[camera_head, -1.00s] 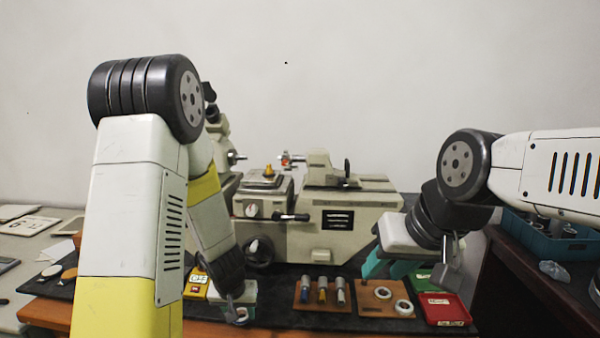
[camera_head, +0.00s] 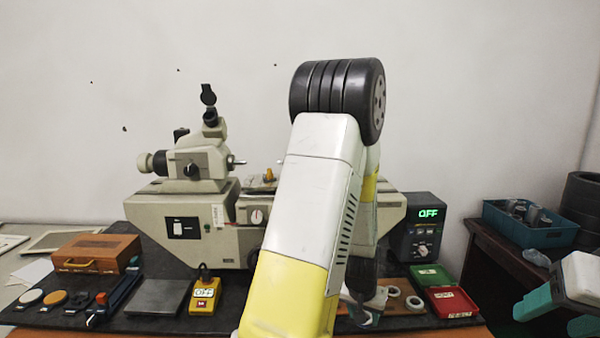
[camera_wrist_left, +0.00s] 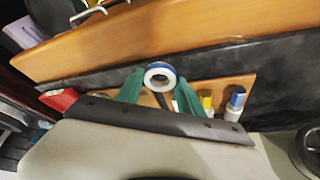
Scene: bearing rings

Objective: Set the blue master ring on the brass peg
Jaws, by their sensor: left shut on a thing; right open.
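The blue master ring (camera_wrist_left: 160,76), a white ring with a blue outer band, is between the teal fingers of my left gripper (camera_wrist_left: 157,90) in the left wrist view. The gripper is shut on it. In the head view my left gripper (camera_head: 362,306) hangs low near the wooden board, and I cannot make out the ring there. A small brass-coloured piece (camera_head: 269,174), which looks like the peg, stands on the machine's stage; my left arm partly covers that area. My right gripper (camera_head: 556,314) is open and empty at the lower right edge.
White rings (camera_head: 393,291) lie on the wooden board, beside green and red trays (camera_head: 452,302). Blue-capped and yellow bottles (camera_wrist_left: 235,103) show in the wrist view. A grey machine (camera_head: 190,222) fills the back. A yellow switch box (camera_head: 205,296) and wooden case (camera_head: 97,253) stand left.

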